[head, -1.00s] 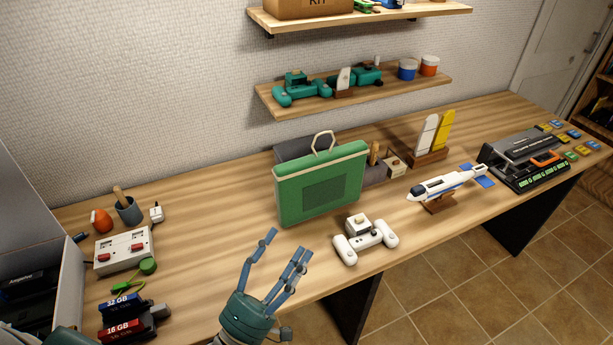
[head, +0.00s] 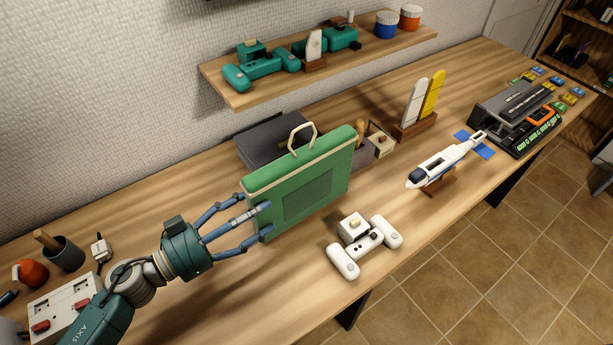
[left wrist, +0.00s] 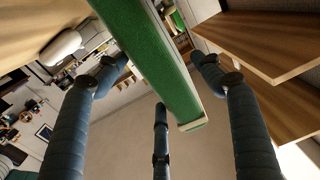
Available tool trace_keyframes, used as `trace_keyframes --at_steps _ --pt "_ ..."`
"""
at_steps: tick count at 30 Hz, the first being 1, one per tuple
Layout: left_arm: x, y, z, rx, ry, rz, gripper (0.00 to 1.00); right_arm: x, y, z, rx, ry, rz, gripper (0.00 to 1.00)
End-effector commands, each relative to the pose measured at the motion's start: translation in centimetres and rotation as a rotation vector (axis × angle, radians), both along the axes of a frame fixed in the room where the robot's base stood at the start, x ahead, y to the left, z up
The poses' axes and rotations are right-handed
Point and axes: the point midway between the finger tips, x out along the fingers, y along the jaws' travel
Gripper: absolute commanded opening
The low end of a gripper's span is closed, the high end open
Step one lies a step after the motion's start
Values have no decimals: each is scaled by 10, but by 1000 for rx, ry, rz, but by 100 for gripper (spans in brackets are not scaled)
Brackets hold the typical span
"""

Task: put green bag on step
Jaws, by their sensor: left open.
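The green bag (head: 315,190), a boxy case with a cream top edge and a loop handle, stands upright on the wooden desk. My left gripper (head: 257,213) is open at the bag's left edge, with its fingers spread to either side of that edge. In the left wrist view the narrow green side of the bag (left wrist: 155,60) runs between the open fingers (left wrist: 160,82). I cannot tell whether any finger touches it. A dark grey block (head: 262,150) lies behind the bag, partly hidden; I cannot tell if it is the step. My right gripper is out of view.
A white controller-like object (head: 365,244) sits just in front of the bag. A model plane (head: 445,163) on a stand is to the right. A wall shelf (head: 320,80) with teal objects hangs above. The desk's front edge (head: 400,264) is close.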

Motion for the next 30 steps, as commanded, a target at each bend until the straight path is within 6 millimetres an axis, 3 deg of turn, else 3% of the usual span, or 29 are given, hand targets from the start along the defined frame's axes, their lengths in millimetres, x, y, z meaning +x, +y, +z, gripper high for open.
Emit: trace_keyframes --at_steps 6,17,24,30 --pt "19 -26 1 6 -2 1 68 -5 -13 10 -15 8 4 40" --pt "40 -56 2 4 2 2 68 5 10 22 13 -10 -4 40" --pt "59 -84 2 5 2 1 68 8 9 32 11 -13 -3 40" --pt "62 -89 0 7 2 0 68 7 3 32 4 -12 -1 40"
